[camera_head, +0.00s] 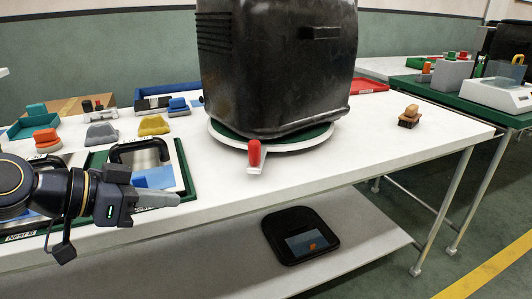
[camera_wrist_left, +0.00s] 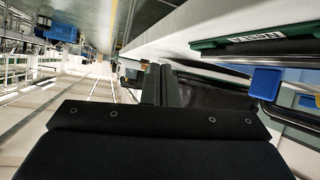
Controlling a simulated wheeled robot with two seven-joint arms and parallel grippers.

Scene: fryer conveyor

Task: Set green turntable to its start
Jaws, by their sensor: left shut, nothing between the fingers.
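The green turntable (camera_head: 325,133) is a round disc with a white rim, on the white table in the head view. A large dark machine stands on it and hides most of its top. A red upright handle (camera_head: 254,153) on a white tab sticks out from the rim toward the front. My left gripper (camera_head: 178,199) is shut and empty, in front of the table's near edge, left of the red handle and apart from it. Its fingers (camera_wrist_left: 160,86) show closed together in the left wrist view. My right gripper is not in view.
A green-framed tray with a black handle (camera_head: 181,163) lies beside my left gripper. Several coloured blocks, such as a yellow one (camera_head: 154,126), stand behind it. A brown block (camera_head: 409,116) stands at the right. A black tray (camera_head: 277,242) lies on the lower shelf. The table right of the turntable is mostly clear.

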